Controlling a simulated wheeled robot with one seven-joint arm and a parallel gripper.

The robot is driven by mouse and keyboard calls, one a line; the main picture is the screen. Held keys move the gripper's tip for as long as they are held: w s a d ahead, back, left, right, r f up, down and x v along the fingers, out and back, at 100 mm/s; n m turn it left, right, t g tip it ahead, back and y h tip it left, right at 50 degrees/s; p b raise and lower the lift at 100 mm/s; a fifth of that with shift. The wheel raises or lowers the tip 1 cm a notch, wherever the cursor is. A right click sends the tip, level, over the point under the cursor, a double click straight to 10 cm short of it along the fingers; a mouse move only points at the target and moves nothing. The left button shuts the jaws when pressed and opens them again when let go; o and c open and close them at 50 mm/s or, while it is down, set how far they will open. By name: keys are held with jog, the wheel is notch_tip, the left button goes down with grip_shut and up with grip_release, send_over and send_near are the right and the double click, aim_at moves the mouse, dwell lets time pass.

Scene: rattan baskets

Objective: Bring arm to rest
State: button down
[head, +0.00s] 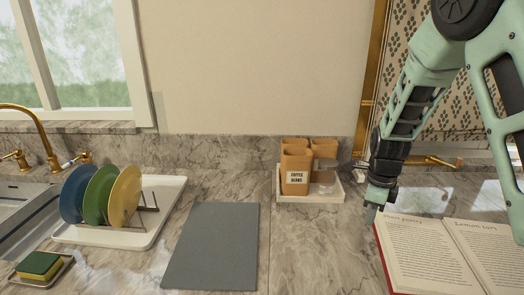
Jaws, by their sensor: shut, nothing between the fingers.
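My arm comes in from the upper right of the head view and hangs down over the counter. My gripper (372,212) points downward near the top left corner of the open book (413,261). It is shut with nothing between its fingers. The fingertips are small in this view. I cannot tell whether they touch the counter or hang just above it.
A tray (308,201) with coffee canisters (295,171) and a glass (326,181) stands left of the gripper. A grey board (213,246) lies mid-counter. A dish rack tray (160,205) with plates (125,197), a sponge (39,264) and a sink (20,210) are at left.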

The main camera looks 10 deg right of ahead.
jog(key=s+a+r+n+y+b, duration=0.1)
jog(key=s+a+r+n, duration=0.3)
jog(key=a+n, duration=0.55)
jog(key=s+a+r+n, duration=0.2)
jog(key=s+a+n, duration=0.3)
jog(key=a+n, duration=0.45)
jog(key=s+a+r+n, duration=0.1)
jog(key=s+a+n, duration=0.3)
jog(key=s+n, duration=0.3)
jog(key=s+a+r+n+b, duration=0.1)
jog(key=s+a+n, duration=0.3)
jog(key=s+n, duration=0.4)
jog(key=shift+r+n, duration=0.4)
